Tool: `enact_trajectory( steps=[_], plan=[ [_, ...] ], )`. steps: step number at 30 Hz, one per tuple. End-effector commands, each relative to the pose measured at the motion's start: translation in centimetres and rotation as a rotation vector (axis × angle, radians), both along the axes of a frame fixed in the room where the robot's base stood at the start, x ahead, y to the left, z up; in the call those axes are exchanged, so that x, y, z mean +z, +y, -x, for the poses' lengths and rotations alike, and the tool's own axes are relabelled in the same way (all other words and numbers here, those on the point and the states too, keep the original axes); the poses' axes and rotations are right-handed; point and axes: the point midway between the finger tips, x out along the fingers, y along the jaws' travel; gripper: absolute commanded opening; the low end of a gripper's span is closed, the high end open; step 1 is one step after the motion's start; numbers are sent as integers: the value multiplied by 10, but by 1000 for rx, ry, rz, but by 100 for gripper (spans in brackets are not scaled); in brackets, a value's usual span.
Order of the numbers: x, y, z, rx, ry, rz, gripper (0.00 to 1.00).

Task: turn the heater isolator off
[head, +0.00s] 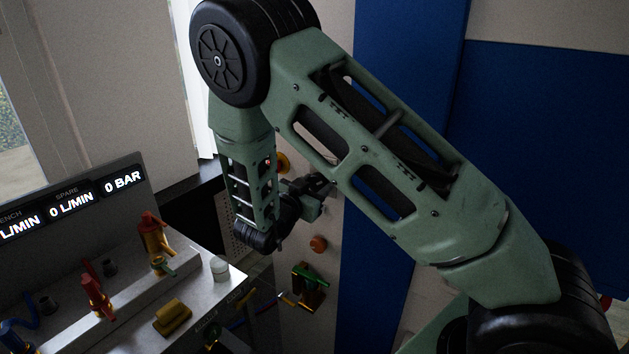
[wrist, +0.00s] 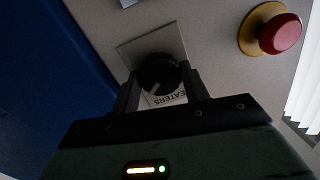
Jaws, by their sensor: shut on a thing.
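The heater isolator (wrist: 158,68) is a round black knob on a pale square plate on the panel. A label reading "EATERS", partly covered, shows beside it in the wrist view. A short light mark shows on the knob. My gripper (wrist: 161,84) has one dark finger on each side of the knob and is shut on it. In the head view my gripper (head: 313,190) reaches the panel from the left, and my arm hides most of the isolator there.
A red mushroom button (wrist: 281,34) on a yellow base sits close to the isolator. An orange knob (head: 318,244) and a green-and-brass valve (head: 308,288) are lower on the panel. A bench (head: 215,292) with several coloured taps stands at left.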

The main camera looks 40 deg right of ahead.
Motion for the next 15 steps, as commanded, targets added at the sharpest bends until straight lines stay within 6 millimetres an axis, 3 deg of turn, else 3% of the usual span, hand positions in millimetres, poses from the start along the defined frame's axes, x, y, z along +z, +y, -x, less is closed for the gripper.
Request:
enact_trajectory(
  steps=[15],
  plan=[
    [3, 1, -1, 1, 463, 166, 22]
  ],
)
